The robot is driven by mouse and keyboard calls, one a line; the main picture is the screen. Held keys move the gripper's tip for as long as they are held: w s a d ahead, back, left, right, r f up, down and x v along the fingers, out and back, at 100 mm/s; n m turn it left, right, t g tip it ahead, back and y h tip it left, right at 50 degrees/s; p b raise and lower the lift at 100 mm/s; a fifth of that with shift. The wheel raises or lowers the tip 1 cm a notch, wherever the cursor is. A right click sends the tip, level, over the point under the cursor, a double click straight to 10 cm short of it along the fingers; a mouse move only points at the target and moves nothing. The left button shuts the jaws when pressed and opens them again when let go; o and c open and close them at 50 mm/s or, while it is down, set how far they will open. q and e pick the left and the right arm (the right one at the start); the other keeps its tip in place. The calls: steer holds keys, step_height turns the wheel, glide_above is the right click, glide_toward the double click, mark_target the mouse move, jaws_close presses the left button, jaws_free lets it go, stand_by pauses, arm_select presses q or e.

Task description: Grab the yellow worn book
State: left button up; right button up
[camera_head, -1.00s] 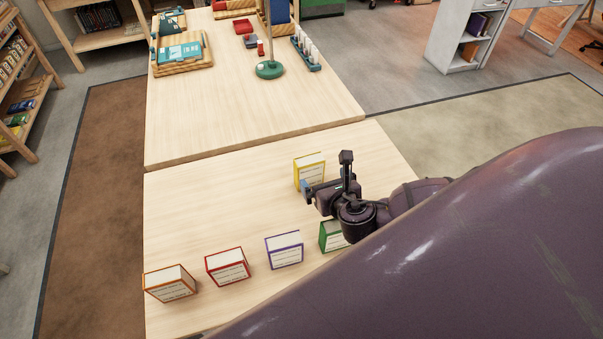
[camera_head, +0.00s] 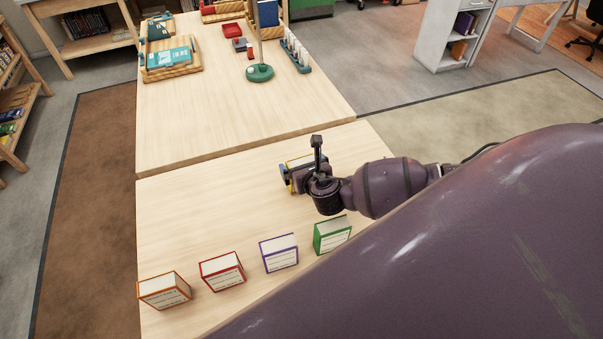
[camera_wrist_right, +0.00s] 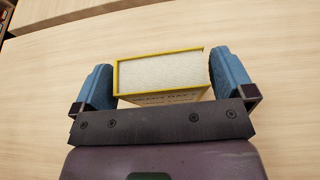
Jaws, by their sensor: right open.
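The yellow book (camera_wrist_right: 162,72) stands on the table between the two blue fingers of my right gripper (camera_wrist_right: 163,84) in the right wrist view. My left gripper is not in view.
Along the table's near part (camera_head: 190,215) stand an orange book (camera_head: 165,290), a red book (camera_head: 223,271), a purple book (camera_head: 279,253) and a green book (camera_head: 332,235). A green lamp base (camera_head: 260,73) and trays stand on the far table (camera_head: 220,120).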

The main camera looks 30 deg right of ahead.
steer(key=shift+w, duration=0.25)
steer(key=shift+c, duration=0.2)
steer(key=shift+d, duration=0.1)
steer(key=c, duration=0.8)
